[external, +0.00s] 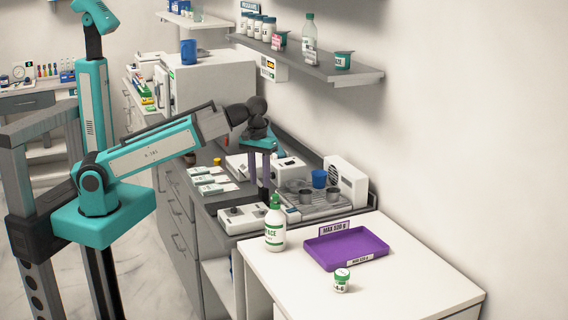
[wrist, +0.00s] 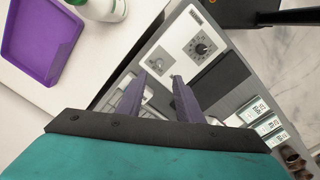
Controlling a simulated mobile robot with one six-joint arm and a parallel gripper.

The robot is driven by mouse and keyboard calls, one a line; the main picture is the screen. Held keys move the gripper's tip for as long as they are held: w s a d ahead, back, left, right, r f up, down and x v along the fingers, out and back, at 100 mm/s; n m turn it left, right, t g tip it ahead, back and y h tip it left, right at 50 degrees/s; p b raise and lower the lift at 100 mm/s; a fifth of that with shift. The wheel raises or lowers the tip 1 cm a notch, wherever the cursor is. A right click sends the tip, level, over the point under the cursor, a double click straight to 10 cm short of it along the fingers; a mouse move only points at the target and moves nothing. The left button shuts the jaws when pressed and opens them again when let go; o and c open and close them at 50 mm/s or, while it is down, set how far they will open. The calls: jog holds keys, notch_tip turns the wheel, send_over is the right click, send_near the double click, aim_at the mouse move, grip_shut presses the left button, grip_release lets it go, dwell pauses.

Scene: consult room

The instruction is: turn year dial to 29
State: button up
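A white box with two dials (external: 245,218) sits on the grey counter, and its panel also shows in the wrist view (wrist: 180,30). One dial is black with marks around it (wrist: 201,48); the other is a grey round knob (wrist: 160,62). The labels and settings are too small to read, so I cannot tell which is the year dial. My gripper (wrist: 159,76) points down with its two purple fingers apart and nothing between them. In the external view my gripper (external: 261,194) hangs above the counter, just behind the box. Its fingertips appear apart from both dials.
A wall shelf (external: 330,71) hangs above.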

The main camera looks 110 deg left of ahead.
aim_at(261, 209)
jog(key=shift+w+f+p, duration=0.15)
jog(key=shift+f+p, duration=1.05)
jog(key=shift+f, duration=4)
grip_shut()
